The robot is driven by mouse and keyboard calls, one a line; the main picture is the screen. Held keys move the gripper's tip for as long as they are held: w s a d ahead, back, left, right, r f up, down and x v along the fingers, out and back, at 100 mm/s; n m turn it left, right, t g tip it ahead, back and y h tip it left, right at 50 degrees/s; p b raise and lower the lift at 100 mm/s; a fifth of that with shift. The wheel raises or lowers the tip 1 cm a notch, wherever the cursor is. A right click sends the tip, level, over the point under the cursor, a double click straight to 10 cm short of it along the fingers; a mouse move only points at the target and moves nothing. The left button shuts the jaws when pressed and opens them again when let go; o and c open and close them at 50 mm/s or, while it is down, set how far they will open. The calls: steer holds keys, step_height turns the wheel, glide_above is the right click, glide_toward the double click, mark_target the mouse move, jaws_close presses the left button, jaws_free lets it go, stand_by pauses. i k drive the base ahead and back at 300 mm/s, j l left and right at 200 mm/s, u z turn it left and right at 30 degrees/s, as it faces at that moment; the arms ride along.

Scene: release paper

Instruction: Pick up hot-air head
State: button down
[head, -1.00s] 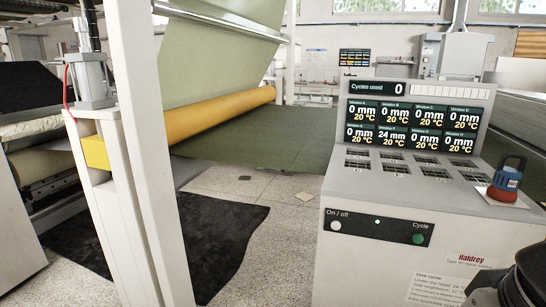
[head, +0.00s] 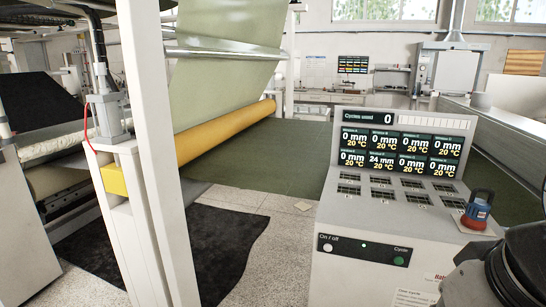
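What looks like the hot-air head (head: 478,210) is a small blue and red device with a dark handle on top. It stands upright on a pale pad at the right end of the grey-white machine's top. A dark, rounded part of my arm shows at the lower right edge, in front of the machine. My gripper's fingers are not in view.
The machine (head: 345,277) has a display panel (head: 398,150), rows of small windows and two buttons. A white post (head: 160,190) and a yellow roller (head: 222,130) stand at left. A dark mat (head: 215,243) lies on the speckled floor, with bare floor between mat and machine.

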mark_target(478, 210)
steer(key=z, duration=0.95)
